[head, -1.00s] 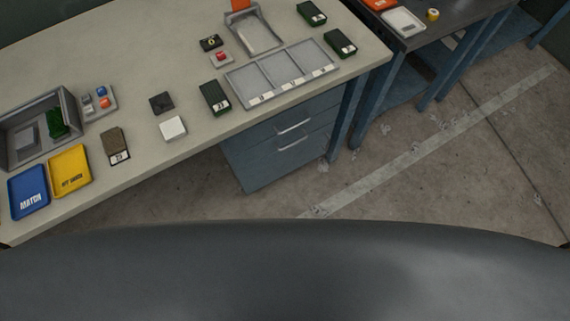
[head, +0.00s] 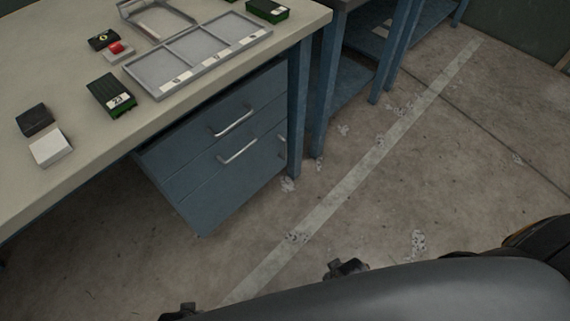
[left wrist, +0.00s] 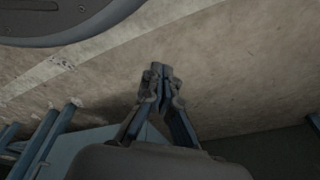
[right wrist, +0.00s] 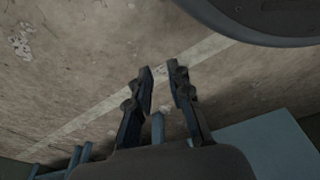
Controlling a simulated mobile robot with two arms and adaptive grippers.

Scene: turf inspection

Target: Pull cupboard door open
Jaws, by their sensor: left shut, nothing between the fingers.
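The blue cupboard unit (head: 215,165) stands under the bench. Its front has two drawer faces with bar handles, an upper one (head: 233,123) and a lower one (head: 238,152). Part of another small handle (head: 282,145) shows at its right edge, partly hidden by the bench leg. The unit looks closed. My left gripper (left wrist: 160,75) is shut and empty over bare floor in the left wrist view. My right gripper (right wrist: 159,70) is open and empty, its fingers apart, in the right wrist view. Both are clear of the unit.
The bench top (head: 75,165) holds a grey tray (head: 200,60), a green-black box (head: 110,95) and small blocks. A blue bench leg (head: 298,110) stands beside the unit. Another blue-legged table (head: 385,60) is behind. The concrete floor in front is free.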

